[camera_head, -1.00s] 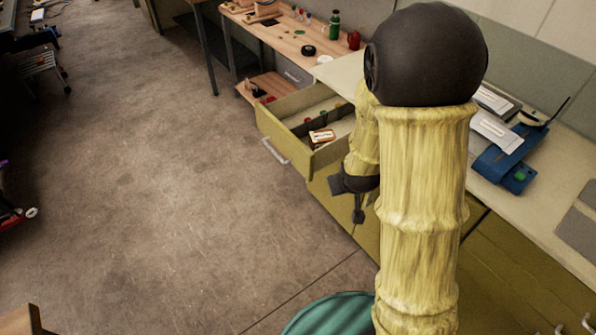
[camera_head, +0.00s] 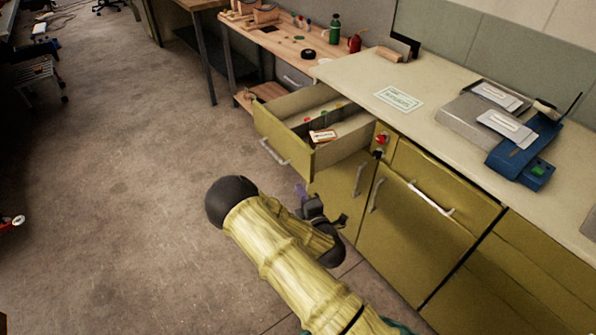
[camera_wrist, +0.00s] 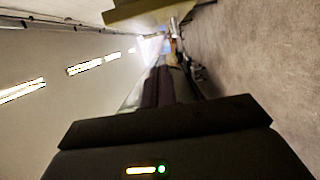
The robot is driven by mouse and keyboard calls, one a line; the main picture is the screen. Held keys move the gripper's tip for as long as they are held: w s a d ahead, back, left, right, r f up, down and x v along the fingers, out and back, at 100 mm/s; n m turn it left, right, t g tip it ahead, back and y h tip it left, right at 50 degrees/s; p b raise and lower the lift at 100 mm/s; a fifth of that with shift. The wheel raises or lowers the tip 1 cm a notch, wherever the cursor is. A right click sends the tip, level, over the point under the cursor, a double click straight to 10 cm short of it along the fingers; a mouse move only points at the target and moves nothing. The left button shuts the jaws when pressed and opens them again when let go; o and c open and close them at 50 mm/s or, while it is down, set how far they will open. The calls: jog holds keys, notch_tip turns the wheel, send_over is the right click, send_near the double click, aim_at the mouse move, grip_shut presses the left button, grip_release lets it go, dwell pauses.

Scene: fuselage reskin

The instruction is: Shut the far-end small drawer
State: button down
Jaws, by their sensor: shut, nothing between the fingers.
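The far-end small drawer (camera_head: 280,154) is pulled out from the olive-yellow cabinet, with its silver handle (camera_head: 273,152) on the front. Inside lie a small white-and-orange box (camera_head: 322,136) and a few small coloured items. My gripper (camera_head: 318,207) is small and dark in the head view, below and right of the drawer front, apart from the handle. It is shut and empty. In the wrist view my dark gripper body (camera_wrist: 165,130) fills the bottom, and a blurred olive-yellow edge, possibly of the drawer, shows at the top.
The cream worktop (camera_head: 370,78) carries a paper sheet, grey trays and a blue device (camera_head: 525,152). Cabinet doors with handles (camera_head: 430,200) stand to the right of my arm. A wooden workbench (camera_head: 265,35) stands beyond the drawer.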

aim_at(298, 166)
jog(key=shift+s+a+n, duration=0.1)
jog(key=shift+a+n, duration=0.15)
jog(key=shift+n, duration=0.05)
jog(key=w+p, duration=0.1)
jog(key=w, duration=1)
jog(key=shift+w+f, duration=0.1)
jog(key=shift+w, duration=0.3)
jog(key=shift+s+a, duration=0.1)
